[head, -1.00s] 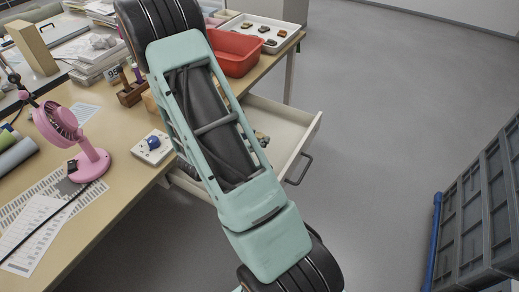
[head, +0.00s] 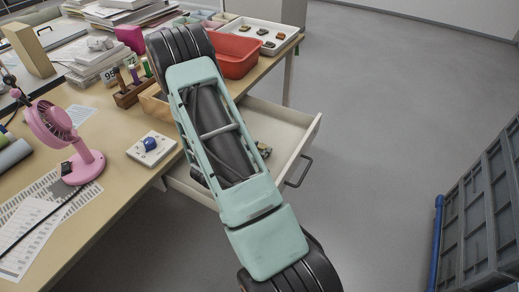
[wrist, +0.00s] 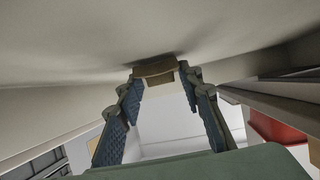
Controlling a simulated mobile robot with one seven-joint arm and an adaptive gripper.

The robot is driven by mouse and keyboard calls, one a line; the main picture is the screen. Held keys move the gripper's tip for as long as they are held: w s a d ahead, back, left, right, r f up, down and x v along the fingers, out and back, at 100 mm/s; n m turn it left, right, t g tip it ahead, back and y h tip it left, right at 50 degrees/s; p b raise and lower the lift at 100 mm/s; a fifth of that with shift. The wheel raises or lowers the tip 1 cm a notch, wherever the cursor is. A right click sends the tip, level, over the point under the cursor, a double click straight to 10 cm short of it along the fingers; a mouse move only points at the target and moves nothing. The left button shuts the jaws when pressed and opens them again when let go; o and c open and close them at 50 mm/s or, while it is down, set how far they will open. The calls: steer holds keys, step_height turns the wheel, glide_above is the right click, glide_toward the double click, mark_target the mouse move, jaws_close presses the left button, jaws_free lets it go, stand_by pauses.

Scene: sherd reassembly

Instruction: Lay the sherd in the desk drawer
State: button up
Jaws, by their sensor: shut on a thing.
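The desk drawer (head: 300,125) is pulled open below the desk's right edge, with its dark handle at the front. My gripper (wrist: 158,82) is shut on a tan-brown sherd (wrist: 154,69), which sits between the fingertips in the wrist view. A broad pale surface, which looks like the inside of the drawer, lies close beyond the sherd. I cannot tell whether the sherd touches it. In the head view my arm hides most of the gripper and part of the drawer; only a small greenish-brown bit shows beside the arm.
The desk (head: 115,115) holds a red bin (head: 236,55), a white tray (head: 262,32) with several small pieces, a pink fan (head: 70,140) and a white pad with a blue lump (head: 151,146). A grey crate (head: 485,215) stands at right. The floor between is clear.

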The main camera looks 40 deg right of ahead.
steer(key=shift+f, duration=0.2)
steer(key=o, duration=1.1)
steer(key=shift+r, duration=0.1)
steer(key=shift+r, duration=0.15)
steer(key=shift+a+r, duration=0.2)
steer(key=shift+a, duration=0.05)
steer(key=p+v, duration=0.1)
steer(key=v, duration=0.6)
steer(key=shift+p, duration=0.3)
